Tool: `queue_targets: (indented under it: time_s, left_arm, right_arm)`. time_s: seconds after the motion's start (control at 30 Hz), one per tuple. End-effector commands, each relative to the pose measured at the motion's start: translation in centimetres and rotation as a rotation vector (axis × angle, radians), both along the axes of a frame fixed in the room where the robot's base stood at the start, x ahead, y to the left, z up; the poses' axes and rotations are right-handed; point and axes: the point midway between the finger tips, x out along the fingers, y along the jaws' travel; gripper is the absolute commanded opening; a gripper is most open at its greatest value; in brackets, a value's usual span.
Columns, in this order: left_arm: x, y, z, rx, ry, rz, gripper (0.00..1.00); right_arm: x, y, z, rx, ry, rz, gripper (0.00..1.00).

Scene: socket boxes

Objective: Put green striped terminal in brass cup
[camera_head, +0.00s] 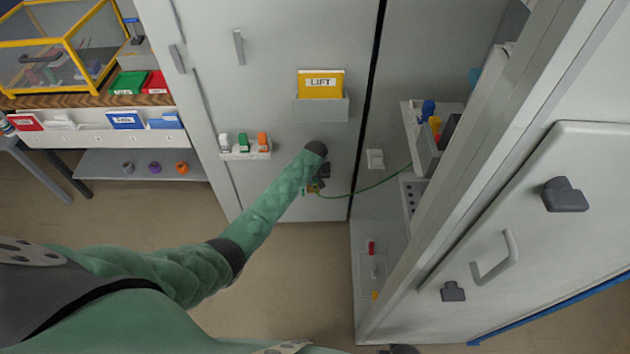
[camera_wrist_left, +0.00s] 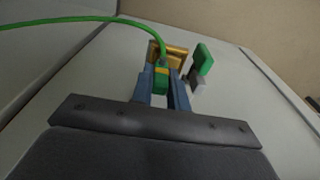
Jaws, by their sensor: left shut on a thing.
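The green striped terminal (camera_wrist_left: 161,82), green with a yellow band, is between the blue fingers of my left gripper (camera_wrist_left: 162,88) in the left wrist view. A green cable (camera_wrist_left: 90,20) runs from it to the left. The brass cup (camera_wrist_left: 178,55) is just beyond the fingertips, partly hidden by the terminal and cable. I cannot tell whether the terminal touches or enters the cup. In the head view my left gripper (camera_head: 320,181) is low at the cabinet front, with the cable (camera_head: 378,184) stretching right from it. My right gripper is out of view.
A green tab (camera_wrist_left: 203,57) on a grey base stands close right of the cup. A small shelf (camera_head: 246,155) with white, green and orange items is left of my left arm. The open cabinet door (camera_head: 540,220) fills the right. The floor (camera_head: 290,275) is clear.

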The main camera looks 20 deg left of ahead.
Motion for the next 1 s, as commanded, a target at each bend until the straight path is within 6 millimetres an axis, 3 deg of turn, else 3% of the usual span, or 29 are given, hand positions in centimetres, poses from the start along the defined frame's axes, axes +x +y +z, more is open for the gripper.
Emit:
queue_targets:
  time_s: [0.87, 0.9, 1.0]
  left_arm:
    - [-0.01, 0.07, -0.4, 0.0, 0.0, 0.0, 0.0]
    - [-0.01, 0.07, -0.4, 0.0, 0.0, 0.0, 0.18]
    - [0.0, 0.08, -0.39, 0.0, 0.0, 0.0, 0.38]
  right_arm:
    - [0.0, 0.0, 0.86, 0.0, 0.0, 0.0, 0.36]
    - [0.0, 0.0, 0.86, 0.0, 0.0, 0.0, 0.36]
    - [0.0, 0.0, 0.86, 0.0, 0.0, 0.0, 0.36]
